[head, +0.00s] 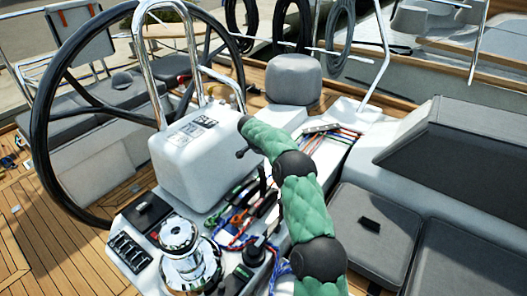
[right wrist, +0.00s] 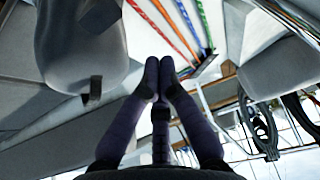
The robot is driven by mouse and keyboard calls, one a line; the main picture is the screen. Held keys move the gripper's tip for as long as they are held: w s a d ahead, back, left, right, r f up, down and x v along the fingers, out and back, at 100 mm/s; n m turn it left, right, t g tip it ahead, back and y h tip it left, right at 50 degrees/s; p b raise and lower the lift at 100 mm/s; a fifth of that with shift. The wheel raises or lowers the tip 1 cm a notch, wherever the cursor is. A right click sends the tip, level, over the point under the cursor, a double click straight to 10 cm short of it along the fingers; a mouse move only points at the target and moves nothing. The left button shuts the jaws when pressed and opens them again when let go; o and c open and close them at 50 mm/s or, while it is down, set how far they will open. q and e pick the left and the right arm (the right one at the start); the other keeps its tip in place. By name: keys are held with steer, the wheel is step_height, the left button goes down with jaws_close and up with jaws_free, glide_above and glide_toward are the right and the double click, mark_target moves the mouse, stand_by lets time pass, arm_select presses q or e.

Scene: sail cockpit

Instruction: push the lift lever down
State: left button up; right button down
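I cannot tell for certain which part is the lift lever. A small black lever with a knob (head: 243,152) sticks out from the right side of the white pedestal box (head: 188,150). Several dark clutch handles (head: 262,208) lie among ropes beside the winch. My right arm, in green padding, rises from the bottom of the head view past these parts; its gripper cannot be made out there. In the right wrist view my right gripper (right wrist: 160,67) has its two dark fingertips together, with nothing visible between them. No lever shows at the fingertips. My left gripper is out of view.
A large black steering wheel (head: 50,120) stands left of the pedestal. A chrome winch (head: 186,255) is in front. Coloured ropes (head: 335,133) run behind the arm; ropes (right wrist: 180,25) also show beyond the fingers. Grey cushions (head: 365,235) lie at right.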

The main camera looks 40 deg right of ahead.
steer(key=shift+s+a+f+b, duration=0.2)
steer(key=shift+a+f+b, duration=0.1)
steer(key=shift+a+f, duration=0.4)
steer(key=shift+s+a+f+b, duration=0.25)
steer(key=shift+a+f, duration=0.35)
steer(key=shift+f, duration=0.15)
steer(key=shift+w, duration=0.1)
